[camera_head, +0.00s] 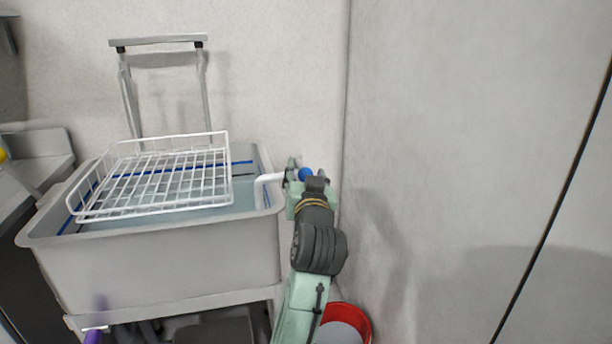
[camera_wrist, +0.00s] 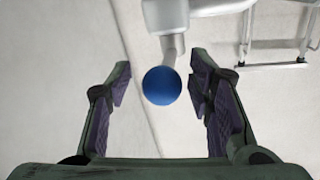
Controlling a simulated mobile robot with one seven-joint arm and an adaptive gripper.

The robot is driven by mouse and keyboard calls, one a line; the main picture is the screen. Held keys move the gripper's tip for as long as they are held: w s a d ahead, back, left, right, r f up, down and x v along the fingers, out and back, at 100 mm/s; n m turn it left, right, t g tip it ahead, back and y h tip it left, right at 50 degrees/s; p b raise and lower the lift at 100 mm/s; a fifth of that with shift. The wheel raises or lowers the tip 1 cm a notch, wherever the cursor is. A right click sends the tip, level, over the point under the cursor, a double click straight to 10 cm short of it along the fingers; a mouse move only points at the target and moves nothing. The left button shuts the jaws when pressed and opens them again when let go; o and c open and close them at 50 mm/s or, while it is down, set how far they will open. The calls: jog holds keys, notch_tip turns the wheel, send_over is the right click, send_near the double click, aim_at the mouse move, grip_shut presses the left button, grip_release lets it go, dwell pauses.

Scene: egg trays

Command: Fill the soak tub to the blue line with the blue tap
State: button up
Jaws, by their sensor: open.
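The blue tap (camera_head: 305,174) is a round blue knob on a pale spout at the right side of the tub. In the wrist view the blue knob (camera_wrist: 162,86) lies between my open fingers, with gaps on both sides. My gripper (camera_head: 296,176) is at the tap; in the wrist view my gripper (camera_wrist: 160,88) shows spread purple-padded fingers. The grey soak tub (camera_head: 160,262) has a blue line (camera_head: 242,162) along its inner wall. A bluish surface shows inside, below the line at the back. I cannot tell whether water runs from the spout.
A white wire basket (camera_head: 231,170) sits over the tub, tilted. A metal frame (camera_head: 158,41) rises behind it. A red-rimmed bucket (camera_head: 364,318) stands on the floor beside my arm. A bare grey wall is on the right.

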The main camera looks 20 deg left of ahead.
jog(key=shift+s, duration=0.1)
jog(key=v, duration=0.7)
jog(key=shift+s, duration=0.2)
jog(key=shift+r, duration=0.1)
dwell(1.5)
